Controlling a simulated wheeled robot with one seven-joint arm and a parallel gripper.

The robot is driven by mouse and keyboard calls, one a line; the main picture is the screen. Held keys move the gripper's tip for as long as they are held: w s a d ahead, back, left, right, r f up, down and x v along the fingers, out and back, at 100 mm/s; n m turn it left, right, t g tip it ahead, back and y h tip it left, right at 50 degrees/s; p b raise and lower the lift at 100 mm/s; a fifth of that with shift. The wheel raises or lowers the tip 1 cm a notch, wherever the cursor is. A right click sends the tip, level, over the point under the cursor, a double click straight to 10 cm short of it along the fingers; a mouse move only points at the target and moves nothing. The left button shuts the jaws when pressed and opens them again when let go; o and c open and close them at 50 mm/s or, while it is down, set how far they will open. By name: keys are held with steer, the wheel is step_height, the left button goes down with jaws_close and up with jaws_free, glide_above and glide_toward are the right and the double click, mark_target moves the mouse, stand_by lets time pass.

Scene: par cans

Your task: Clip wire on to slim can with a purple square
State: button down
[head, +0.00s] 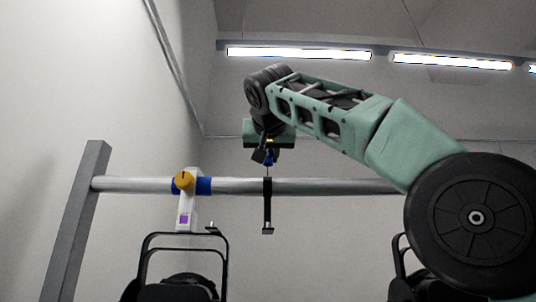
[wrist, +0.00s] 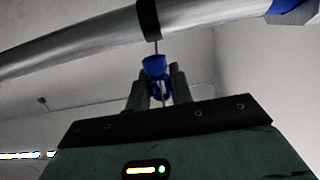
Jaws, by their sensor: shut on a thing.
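My gripper (head: 264,154) is above the horizontal bar in the head view. It is shut on a blue clip (wrist: 155,68); the clip also shows small in the head view (head: 268,161). A thin wire (wrist: 156,47) runs from the clip to a black band (wrist: 149,20) around the bar. A purple square (head: 184,219) is on a white bracket (head: 186,205) with a yellow knob, hung on the bar to the left of my gripper. A black framed can (head: 182,287) is below the bracket, cut off by the lower picture edge. Its slimness cannot be judged.
The grey bar (head: 330,187) runs from a dark post (head: 78,222) at left to behind my arm. A blue band (head: 204,186) is on it beside the bracket. A black strap (head: 267,207) hangs below my gripper. Another black can (head: 400,288) is partly hidden at right.

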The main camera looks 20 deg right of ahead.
steer(key=shift+f+b, duration=5.6)
steer(key=shift+f, duration=0.25)
steer(key=shift+a, duration=0.1)
steer(key=shift+w+a+f+p, duration=0.1)
steer(key=shift+w+a+p, duration=0.7)
steer(key=shift+a, duration=1.1)
steer(key=shift+w+a+f+p, duration=0.1)
steer(key=shift+w+a+p, duration=0.35)
steer(key=shift+a+p, duration=1.1)
steer(key=shift+w+a+p, duration=0.6)
steer(key=shift+a+p, duration=0.05)
steer(key=shift+a, duration=1.55)
